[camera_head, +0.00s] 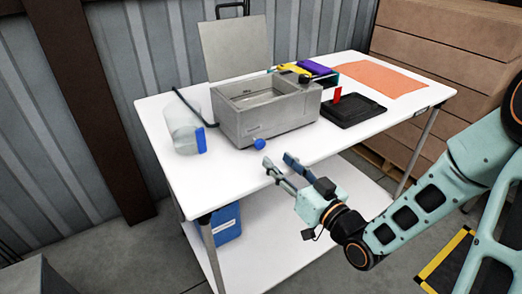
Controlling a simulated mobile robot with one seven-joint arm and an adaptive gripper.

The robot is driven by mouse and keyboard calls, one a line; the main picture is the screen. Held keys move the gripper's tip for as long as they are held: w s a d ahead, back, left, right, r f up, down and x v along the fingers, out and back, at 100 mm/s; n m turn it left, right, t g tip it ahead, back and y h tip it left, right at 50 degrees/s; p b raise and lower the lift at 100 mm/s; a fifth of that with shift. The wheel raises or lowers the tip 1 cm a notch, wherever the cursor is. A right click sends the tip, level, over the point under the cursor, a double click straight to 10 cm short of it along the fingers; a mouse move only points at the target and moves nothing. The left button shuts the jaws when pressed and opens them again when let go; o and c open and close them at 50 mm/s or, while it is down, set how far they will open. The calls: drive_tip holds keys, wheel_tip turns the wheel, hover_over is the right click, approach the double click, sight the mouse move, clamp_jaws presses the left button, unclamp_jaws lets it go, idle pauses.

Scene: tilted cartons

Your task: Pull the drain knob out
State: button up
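The drain knob (259,144) is a small blue ball at the lower front of a grey metal box-shaped bath (286,118). The bath stands on a white table, and its lid (234,48) stands upright behind it. My gripper (277,164) is just right of and below the knob in the picture, at the table's front edge. Its two fingers are apart with nothing visible between them. It looks clear of the knob, though the depth gap is hard to judge.
A clear jug (182,128) with a blue handle stands left of the bath. A black tray (352,110) with a red piece and an orange mat (376,80) lie to the right. A blue container (225,224) sits on the lower shelf. Stacked cartons (440,75) stand behind at right.

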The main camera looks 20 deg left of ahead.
sight(261, 146)
drive_tip(key=shift+w+a+f+b, duration=0.25)
drive_tip(key=shift+w+a+b, duration=0.25)
drive_tip(key=shift+b, duration=1.35)
drive_tip(key=x, duration=0.4)
drive_tip(key=b+x, duration=0.1)
drive_tip(key=x, duration=0.3)
drive_tip(key=shift+a+r, duration=0.2)
drive_tip(key=shift+r, duration=0.05)
drive_tip(key=shift+c, duration=0.7)
clamp_jaws()
